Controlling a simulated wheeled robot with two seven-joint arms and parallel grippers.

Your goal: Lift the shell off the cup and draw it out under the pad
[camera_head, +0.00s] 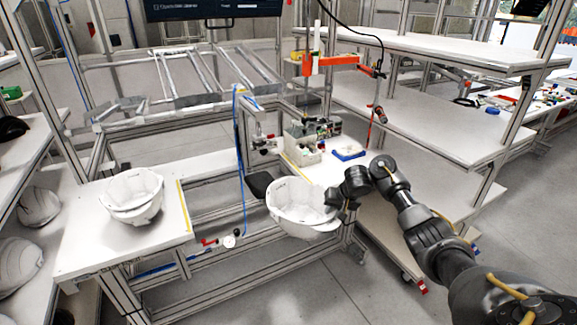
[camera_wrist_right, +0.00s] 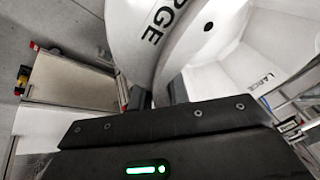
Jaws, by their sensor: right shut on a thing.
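A white helmet shell (camera_head: 296,212) hangs open side up in front of the machine frame, left of my right gripper (camera_head: 338,200). That gripper is shut on the shell's right rim. The shell fills the upper part of the right wrist view (camera_wrist_right: 225,45), with dark lettering on it. A black pad (camera_head: 260,184) shows just past the shell's upper left edge; I cannot tell whether they touch. The cup is not visible; the shell may hide it. My left gripper is not in view.
More white shells (camera_head: 132,195) sit nested on the white table (camera_head: 85,240) at left. An orange fixture (camera_head: 330,63) and a blue tray (camera_head: 348,153) are behind. White shelves (camera_head: 430,115) stand at right. A blue cable (camera_head: 241,150) hangs left of the pad.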

